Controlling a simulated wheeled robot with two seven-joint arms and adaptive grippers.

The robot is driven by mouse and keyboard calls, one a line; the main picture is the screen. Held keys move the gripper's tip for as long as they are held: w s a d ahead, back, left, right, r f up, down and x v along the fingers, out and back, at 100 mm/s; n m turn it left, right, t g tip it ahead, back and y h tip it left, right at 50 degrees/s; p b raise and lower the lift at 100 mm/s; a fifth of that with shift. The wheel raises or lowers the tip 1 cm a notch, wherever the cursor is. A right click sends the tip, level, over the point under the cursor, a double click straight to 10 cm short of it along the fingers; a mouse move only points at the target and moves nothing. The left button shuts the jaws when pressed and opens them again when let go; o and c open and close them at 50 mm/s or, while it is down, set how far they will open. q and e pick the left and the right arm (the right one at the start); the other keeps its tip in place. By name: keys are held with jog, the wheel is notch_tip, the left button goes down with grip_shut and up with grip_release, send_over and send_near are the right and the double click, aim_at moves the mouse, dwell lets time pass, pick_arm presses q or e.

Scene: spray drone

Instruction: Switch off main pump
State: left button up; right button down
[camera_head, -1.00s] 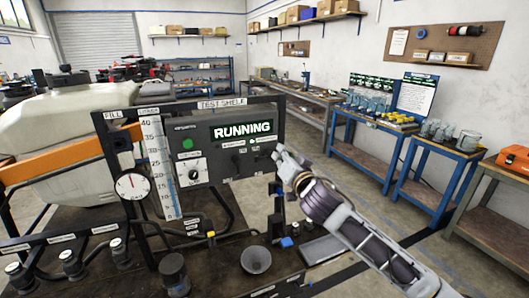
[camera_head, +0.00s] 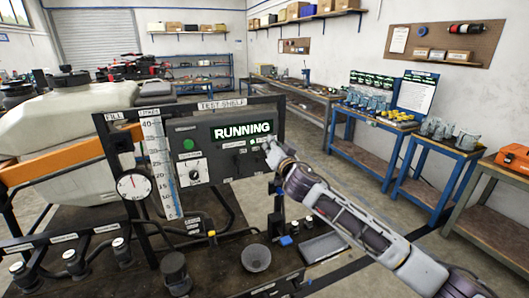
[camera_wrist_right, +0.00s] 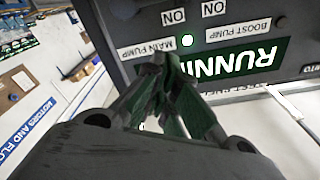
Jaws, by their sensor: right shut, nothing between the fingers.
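The dark control panel (camera_head: 222,168) on the test stand has a lit display (camera_head: 243,131) reading RUNNING. In the right wrist view the panel shows upside down, with a MAIN PUMP label (camera_wrist_right: 158,47), a BOOST PUMP label (camera_wrist_right: 242,30) and a small lit lamp (camera_wrist_right: 187,40) between them. My right gripper (camera_head: 268,144) is at the right part of the panel, its fingers shut and empty. In the right wrist view its fingertips (camera_wrist_right: 168,62) overlap the edge of the MAIN PUMP label. The main pump switch is not clearly visible; contact cannot be told. My left gripper is not in view.
A green lamp (camera_head: 188,145) and a white dial (camera_head: 195,172) are on the panel's left. A round gauge (camera_head: 133,185) and a level scale (camera_head: 160,168) stand further left. Blue workbenches (camera_head: 372,155) line the right wall.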

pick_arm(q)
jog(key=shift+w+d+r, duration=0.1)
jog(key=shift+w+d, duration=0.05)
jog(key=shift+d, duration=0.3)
pick_arm(e)
jog(key=a+f, duration=0.2)
jog(key=f, duration=0.1)
jog(key=shift+w, duration=0.1)
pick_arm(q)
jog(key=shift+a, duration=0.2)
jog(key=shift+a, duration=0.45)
pick_arm(e)
jog(key=shift+f, duration=0.1)
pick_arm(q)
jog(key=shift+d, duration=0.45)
pick_arm(e)
jog(key=shift+a+n, duration=0.1)
jog(key=shift+n, duration=0.4)
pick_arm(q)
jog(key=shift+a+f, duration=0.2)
pick_arm(e)
jog(key=shift+f, duration=0.15)
